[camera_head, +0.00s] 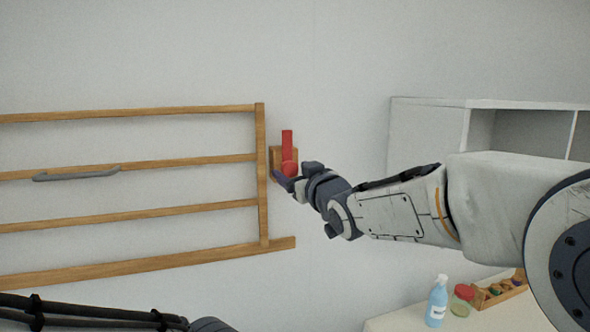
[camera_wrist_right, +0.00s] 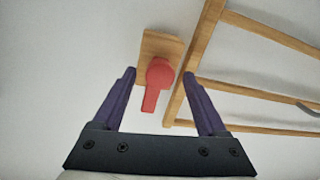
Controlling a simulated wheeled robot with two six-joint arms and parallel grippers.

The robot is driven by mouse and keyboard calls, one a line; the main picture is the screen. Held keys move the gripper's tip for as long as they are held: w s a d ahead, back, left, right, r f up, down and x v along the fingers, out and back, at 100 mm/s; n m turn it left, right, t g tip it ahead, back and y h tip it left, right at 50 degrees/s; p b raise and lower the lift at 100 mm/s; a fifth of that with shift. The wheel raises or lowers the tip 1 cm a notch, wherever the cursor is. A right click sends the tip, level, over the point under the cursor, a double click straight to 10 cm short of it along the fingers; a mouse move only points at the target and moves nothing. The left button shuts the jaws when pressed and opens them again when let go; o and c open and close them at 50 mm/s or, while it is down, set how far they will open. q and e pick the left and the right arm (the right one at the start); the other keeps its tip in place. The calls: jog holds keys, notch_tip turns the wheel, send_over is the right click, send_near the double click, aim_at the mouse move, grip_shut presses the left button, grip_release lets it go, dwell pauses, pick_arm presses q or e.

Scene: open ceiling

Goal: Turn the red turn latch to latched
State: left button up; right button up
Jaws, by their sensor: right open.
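The red turn latch (camera_head: 287,146) is mounted on a small wooden block (camera_head: 276,156) beside the right post of a wooden rail gate. Its handle points straight up from a round hub in the head view. In the right wrist view the latch (camera_wrist_right: 152,97) shows between the two purple fingers, its handle pointing down the picture. My right gripper (camera_head: 293,177) is open at the latch's hub, coming from the right. I cannot tell whether a finger touches the latch. My left arm shows only at the bottom left; its fingers are out of view.
The wooden gate (camera_head: 261,190) with a grey handle (camera_head: 76,174) fills the left wall. A white shelf (camera_head: 430,130) stands at right. Below, a blue spray bottle (camera_head: 437,303), a red-lidded jar (camera_head: 461,300) and a wooden tray (camera_head: 484,299) sit on a pale surface.

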grip_shut()
dwell(1.4)
